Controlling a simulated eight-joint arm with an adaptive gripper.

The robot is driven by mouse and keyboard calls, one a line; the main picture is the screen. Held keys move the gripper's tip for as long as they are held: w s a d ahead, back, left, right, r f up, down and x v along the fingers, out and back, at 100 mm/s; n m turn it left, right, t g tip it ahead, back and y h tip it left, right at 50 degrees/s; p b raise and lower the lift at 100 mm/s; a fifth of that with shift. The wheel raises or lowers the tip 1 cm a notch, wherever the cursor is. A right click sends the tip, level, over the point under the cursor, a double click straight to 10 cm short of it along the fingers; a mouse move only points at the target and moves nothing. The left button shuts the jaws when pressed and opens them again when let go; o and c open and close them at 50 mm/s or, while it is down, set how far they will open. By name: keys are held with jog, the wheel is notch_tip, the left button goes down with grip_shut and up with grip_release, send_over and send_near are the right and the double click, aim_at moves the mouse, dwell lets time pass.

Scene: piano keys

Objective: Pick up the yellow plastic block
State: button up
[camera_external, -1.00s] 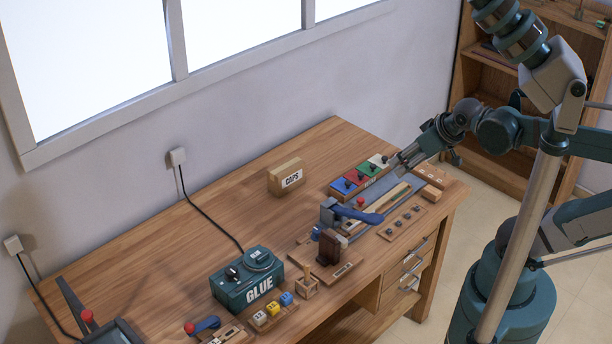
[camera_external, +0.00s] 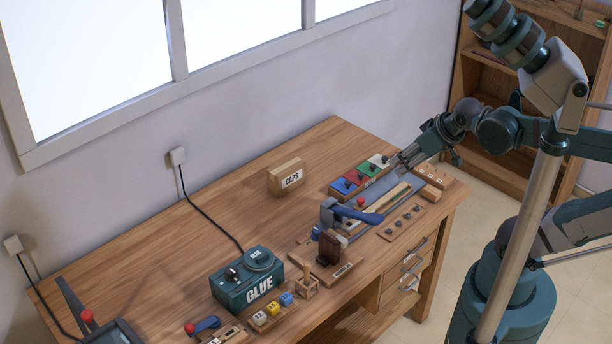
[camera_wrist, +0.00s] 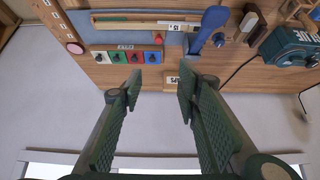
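A small yellow block (camera_external: 273,309) sits in a low wooden tray in front of the green glue box, between a whitish block (camera_external: 260,318) and a blue block (camera_external: 286,299). It is small in the external view, and I cannot make it out in the wrist view. My gripper (camera_external: 400,163) is at the far right end of the bench, well away from the yellow block. In the wrist view my gripper (camera_wrist: 158,90) has its two fingers apart with nothing between them.
The glue box (camera_external: 246,278) stands behind the block tray. A caps block (camera_external: 286,178), coloured tiles (camera_external: 359,176), a blue-handled tool (camera_external: 352,214) and a dark brown upright block (camera_external: 329,247) lie along the bench. The bench's back left is mostly clear (camera_external: 170,240).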

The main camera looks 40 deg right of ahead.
jog(key=w+a+n+g+y+p, duration=0.15)
jog(key=w+a+n, duration=0.4)
jog(key=a, duration=0.55)
jog(key=n+g+h+p, duration=0.2)
jog(key=n+g+p, duration=0.35)
jog(key=n, duration=0.65)
send_over(274, 306)
jog(key=shift+y, duration=0.25)
jog(key=f, duration=1.1)
jog(key=f+b, duration=0.1)
jog(key=f, duration=0.4)
jog(key=shift+w+d+f, duration=0.15)
jog(key=shift+d+f, duration=0.1)
jog(key=shift+f, duration=0.05)
jog(key=shift+s+a+f+n, duration=0.2)
jog(key=shift+a+f+n, duration=0.05)
jog(key=shift+f, duration=0.15)
jog(key=shift+f, duration=1.15)
